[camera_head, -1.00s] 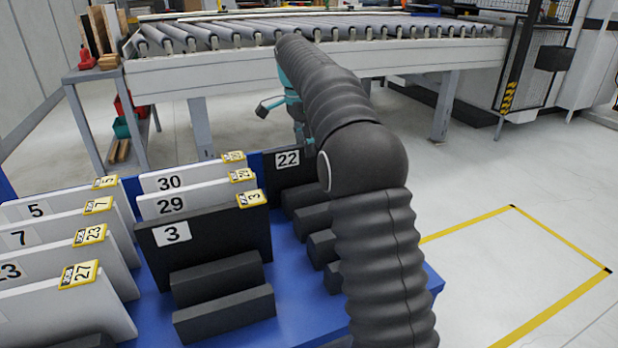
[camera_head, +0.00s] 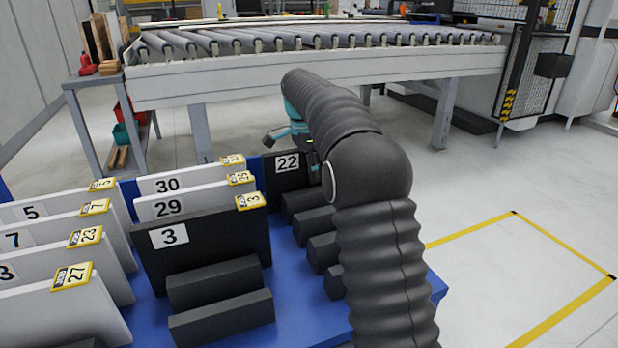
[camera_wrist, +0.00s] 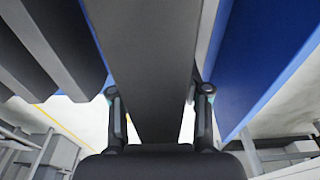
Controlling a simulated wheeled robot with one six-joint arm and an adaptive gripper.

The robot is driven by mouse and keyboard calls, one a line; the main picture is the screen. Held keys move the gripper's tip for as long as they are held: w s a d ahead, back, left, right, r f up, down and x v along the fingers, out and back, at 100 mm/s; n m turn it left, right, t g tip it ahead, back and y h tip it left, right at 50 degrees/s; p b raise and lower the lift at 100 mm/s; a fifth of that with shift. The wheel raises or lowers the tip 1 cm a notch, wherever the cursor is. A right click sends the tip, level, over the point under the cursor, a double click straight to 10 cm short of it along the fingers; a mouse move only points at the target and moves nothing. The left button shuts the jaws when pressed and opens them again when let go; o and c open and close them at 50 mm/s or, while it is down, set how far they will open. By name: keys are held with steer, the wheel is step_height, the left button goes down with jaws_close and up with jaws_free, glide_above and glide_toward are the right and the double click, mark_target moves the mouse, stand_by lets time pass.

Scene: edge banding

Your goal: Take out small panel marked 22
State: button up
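The dark small panel marked 22 (camera_head: 288,178) stands upright at the back of the blue rack, its white label facing the head camera. My gripper (camera_head: 290,136), partly hidden behind my arm, is just above and behind its top edge. In the wrist view, a dark panel (camera_wrist: 152,60) runs between the two fingers of my gripper (camera_wrist: 157,92). The fingers are spread on either side of it, with narrow light gaps showing. Contact is not visible. The right part of panel 22 is hidden by my arm in the head view.
Black panel 3 (camera_head: 208,240) and white panels 29 (camera_head: 200,203) and 30 (camera_head: 190,180) stand to the left. Dark blocks (camera_head: 315,222) line the blue rack (camera_head: 300,312) beside my arm. A roller conveyor (camera_head: 320,65) stands behind.

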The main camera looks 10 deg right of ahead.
jaws_close()
steer(key=shift+r, duration=0.1)
steer(key=shift+r, duration=0.1)
